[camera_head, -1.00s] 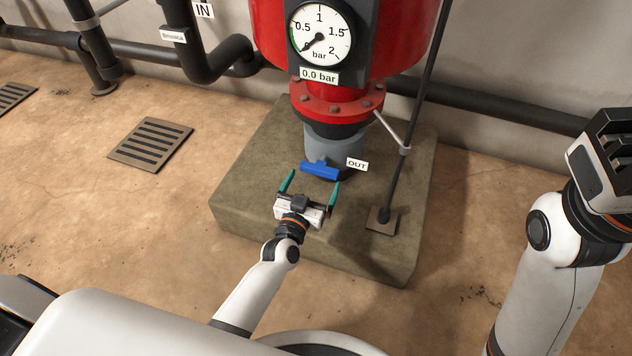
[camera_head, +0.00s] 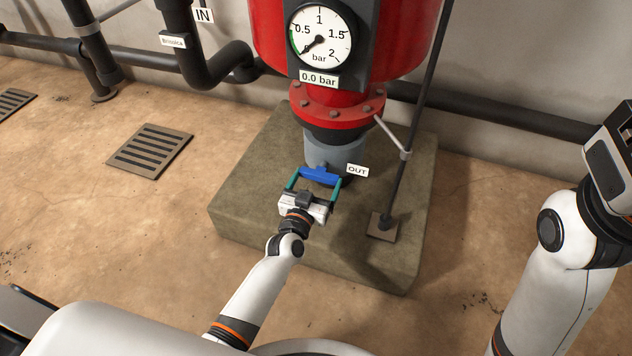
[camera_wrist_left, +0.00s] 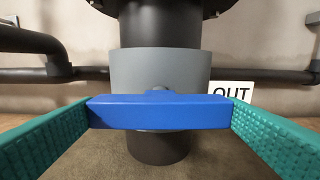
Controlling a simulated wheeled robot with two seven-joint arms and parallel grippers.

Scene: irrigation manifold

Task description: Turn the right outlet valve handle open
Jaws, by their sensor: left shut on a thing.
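The blue valve handle (camera_head: 320,175) is a bar lying crosswise on the grey valve body (camera_head: 335,153), under the red tank. It also shows in the left wrist view (camera_wrist_left: 158,112), nearly level across the grey body. My left gripper (camera_head: 314,181) is shut on the handle, with one teal finger at each end of the bar. In the left wrist view the fingers meet both ends. An OUT label (camera_head: 357,170) is just right of the valve. Only one outlet handle shows. My right arm is at the right edge; its fingers are not seen.
The red tank (camera_head: 270,40) carries a gauge (camera_head: 319,37) and a 0.0 bar label. A concrete plinth (camera_head: 250,190) lies below. A thin dark pole (camera_head: 405,150) with a brace stands right of the valve. Dark pipes (camera_head: 500,107) run along the wall.

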